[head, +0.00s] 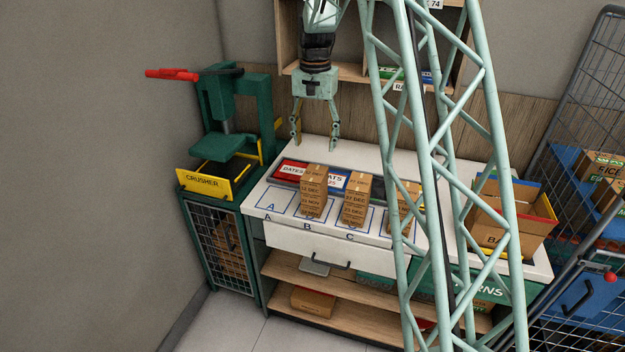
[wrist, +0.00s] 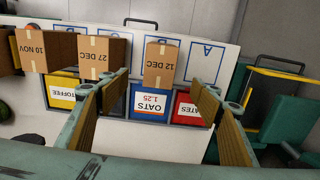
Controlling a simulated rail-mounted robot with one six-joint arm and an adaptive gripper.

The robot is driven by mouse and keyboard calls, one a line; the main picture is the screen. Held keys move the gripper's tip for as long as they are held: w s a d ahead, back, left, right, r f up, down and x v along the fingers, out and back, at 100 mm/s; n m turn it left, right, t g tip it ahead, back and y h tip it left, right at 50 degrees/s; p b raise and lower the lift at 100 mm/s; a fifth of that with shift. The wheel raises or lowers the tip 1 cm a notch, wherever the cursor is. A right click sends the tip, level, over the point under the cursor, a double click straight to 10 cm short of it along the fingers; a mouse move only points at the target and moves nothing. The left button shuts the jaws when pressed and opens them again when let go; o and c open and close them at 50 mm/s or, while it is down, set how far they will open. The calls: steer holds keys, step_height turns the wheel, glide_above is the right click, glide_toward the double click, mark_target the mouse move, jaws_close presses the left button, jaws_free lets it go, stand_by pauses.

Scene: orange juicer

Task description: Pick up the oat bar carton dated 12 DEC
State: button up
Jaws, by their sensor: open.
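My gripper (head: 315,144) hangs open and empty above the back part of the white counter, over the price labels. In the wrist view its two fingers stand wide apart, and the gap between them (wrist: 172,98) is empty. A brown carton marked 12 DEC (wrist: 160,66) shows just beyond the gap, beside the blue OATS label (wrist: 150,103). In the head view the leftmost carton stack (head: 313,192) stands at B, in front of and below my gripper. Its small date labels are hard to read there. No carton is touched by my fingers.
Cartons marked 27 DEC (wrist: 101,62) and 10 NOV (wrist: 46,50) stand beside the 12 DEC one. The outlined space A (head: 272,198) is bare. The green crusher (head: 228,143) stands left, and an open box (head: 495,220) sits at the counter's right.

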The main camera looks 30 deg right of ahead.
mark_target(315, 173)
steer(key=shift+f, duration=0.1)
steer(key=shift+f, duration=4.2)
steer(key=shift+f, duration=0.1)
steer(key=shift+f, duration=2.5)
steer(key=c, duration=1.1)
